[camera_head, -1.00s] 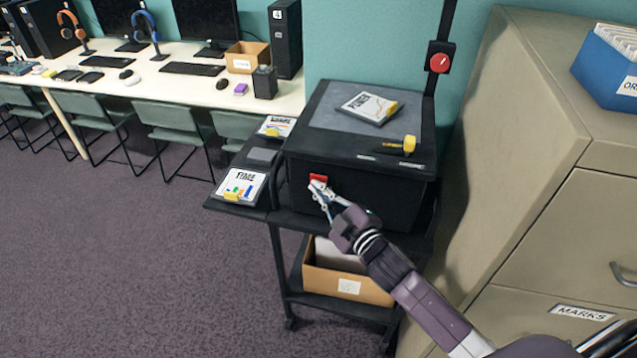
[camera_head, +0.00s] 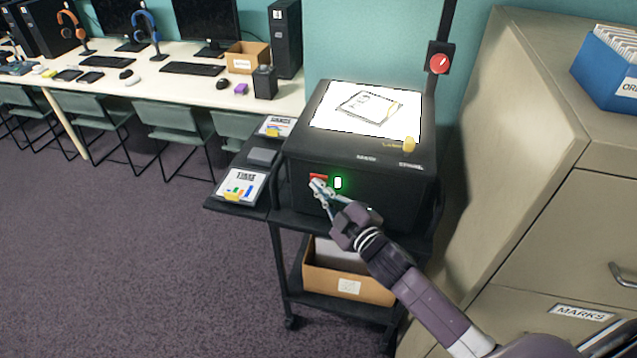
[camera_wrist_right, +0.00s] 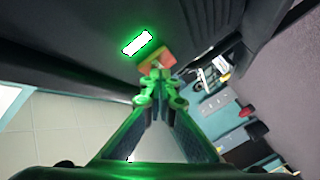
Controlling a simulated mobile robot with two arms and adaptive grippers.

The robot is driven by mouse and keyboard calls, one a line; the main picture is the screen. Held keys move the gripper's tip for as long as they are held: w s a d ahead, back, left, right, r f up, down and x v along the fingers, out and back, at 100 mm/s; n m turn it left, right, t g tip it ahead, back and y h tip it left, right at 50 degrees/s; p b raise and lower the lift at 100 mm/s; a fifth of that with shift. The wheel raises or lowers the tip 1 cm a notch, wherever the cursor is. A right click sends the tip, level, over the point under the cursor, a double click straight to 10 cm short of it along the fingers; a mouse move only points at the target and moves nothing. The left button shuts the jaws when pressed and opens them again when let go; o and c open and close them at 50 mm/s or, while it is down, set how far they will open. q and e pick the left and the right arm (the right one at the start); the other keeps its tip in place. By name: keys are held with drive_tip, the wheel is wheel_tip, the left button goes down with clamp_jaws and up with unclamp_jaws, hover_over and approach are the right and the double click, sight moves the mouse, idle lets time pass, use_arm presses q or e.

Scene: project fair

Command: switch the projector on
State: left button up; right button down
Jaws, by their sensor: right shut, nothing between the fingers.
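The projector (camera_head: 360,163) is a black box on a black cart, and its top plate (camera_head: 405,118) glows bright white. A transparency (camera_head: 366,106) lies on the plate. On its front are a red switch (camera_head: 318,178) and a lit green lamp (camera_head: 338,183). The right wrist view also shows the red switch (camera_wrist_right: 158,62) and the glowing lamp (camera_wrist_right: 138,42). My right gripper (camera_head: 318,186) is shut and empty, its fingertips at the red switch and partly covering it. Contact is hard to tell. My left gripper is not in view.
The cart's side shelf (camera_head: 214,204) holds framed sheets. A cardboard box (camera_head: 350,289) sits on its lower shelf. A beige cabinet (camera_head: 520,130) stands close on the right. Open carpet lies to the left.

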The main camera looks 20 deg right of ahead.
drive_tip(key=shift+s+a, duration=0.15)
drive_tip(key=shift+s, duration=0.15)
drive_tip(key=s+a+p, duration=0.1)
drive_tip(key=s+a, duration=0.2)
drive_tip(key=s, duration=0.2)
drive_tip(key=shift+a, duration=0.2)
